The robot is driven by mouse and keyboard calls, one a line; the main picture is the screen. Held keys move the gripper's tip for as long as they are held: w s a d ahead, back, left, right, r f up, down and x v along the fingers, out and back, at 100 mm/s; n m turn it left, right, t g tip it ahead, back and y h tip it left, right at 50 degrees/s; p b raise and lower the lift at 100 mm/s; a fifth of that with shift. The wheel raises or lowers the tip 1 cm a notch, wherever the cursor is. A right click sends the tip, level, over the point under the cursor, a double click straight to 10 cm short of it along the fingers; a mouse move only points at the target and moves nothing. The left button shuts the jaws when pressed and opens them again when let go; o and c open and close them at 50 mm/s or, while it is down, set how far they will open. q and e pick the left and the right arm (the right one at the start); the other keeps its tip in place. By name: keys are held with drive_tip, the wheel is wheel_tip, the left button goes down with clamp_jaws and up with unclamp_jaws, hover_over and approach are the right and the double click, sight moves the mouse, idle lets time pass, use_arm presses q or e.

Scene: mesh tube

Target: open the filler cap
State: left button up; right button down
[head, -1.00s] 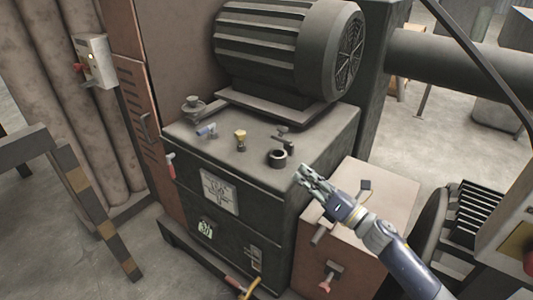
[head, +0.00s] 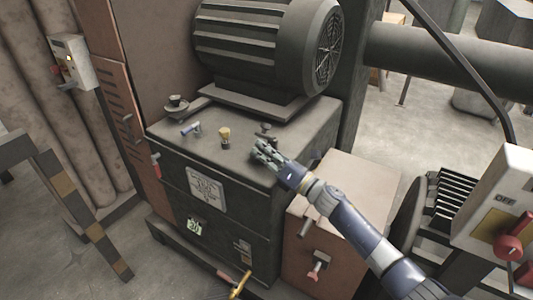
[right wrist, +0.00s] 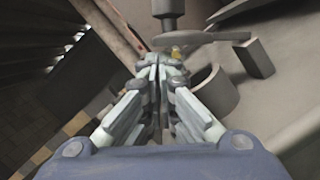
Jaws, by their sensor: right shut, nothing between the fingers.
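My right gripper (head: 262,150) is shut and empty above the front right part of the dark cabinet top (head: 215,148). In the right wrist view its closed fingertips (right wrist: 158,65) are beside a short dark ring-shaped neck (right wrist: 215,93). A dark flat crossbar on a post (right wrist: 200,38) shows just beyond the tips; I cannot tell whether they touch it. In the head view the gripper hides the neck, and a small dark fitting (head: 267,128) shows behind it. I cannot tell for certain which part is the filler cap. My left gripper is not in view.
A large ribbed motor (head: 265,45) sits behind. A reddish box (head: 335,195) stands at the right.

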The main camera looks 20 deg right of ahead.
idle(0.3)
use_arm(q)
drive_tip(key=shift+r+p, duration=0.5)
use_arm(e)
drive_tip(key=shift+d+r+m, duration=0.1)
drive_tip(key=shift+r+m, duration=0.2)
drive_tip(key=shift+m, duration=0.1)
